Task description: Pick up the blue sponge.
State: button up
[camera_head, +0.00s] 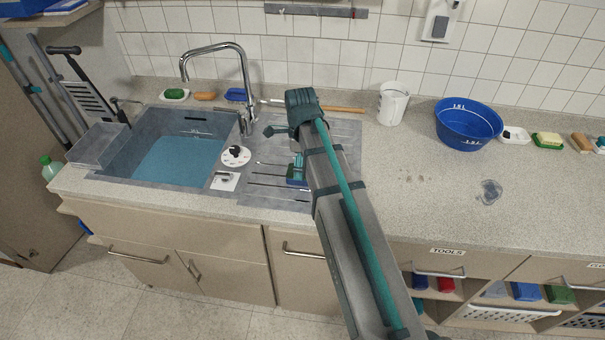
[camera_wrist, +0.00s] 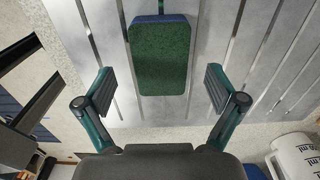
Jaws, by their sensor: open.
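In the wrist view, a sponge with a green scouring face and a blue edge (camera_wrist: 160,55) lies on the ribbed metal drainboard (camera_wrist: 85,30). The same sponge shows partly in the camera_head view (camera_head: 297,182), to the right of the sink basin, with my arm covering part of it. My gripper (camera_wrist: 160,88) is open and points down at the drainboard. Its two fingers stand apart on either side of the sponge's near end, with nothing between them gripped. I cannot tell how far above the sponge the fingertips are.
The sink (camera_head: 178,160) and tap (camera_head: 245,75) are left of my arm. Another blue item (camera_head: 235,95) sits behind the sink. A white jug (camera_head: 392,104) and blue bowl (camera_head: 468,122) stand on the counter to the right. Thin tools lie on the drainboard. The front-right counter is mostly clear.

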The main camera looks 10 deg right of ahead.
jog(key=shift+f+p, duration=0.6)
jog(key=shift+f, duration=1.35)
jog(key=c, duration=0.8)
jog(key=shift+c, duration=0.4)
jog(key=shift+r, duration=0.1)
jog(key=shift+w+r, duration=0.1)
jog(key=shift+r, duration=0.6)
jog(key=s+d+r+b, duration=0.1)
jog(key=s+r+b, duration=0.3)
jog(key=s+r, duration=0.7)
jog(key=s, duration=0.3)
jog(key=shift+d+r+b, duration=0.15)
jog(key=shift+r+b, duration=0.05)
jog(key=shift+b, duration=0.2)
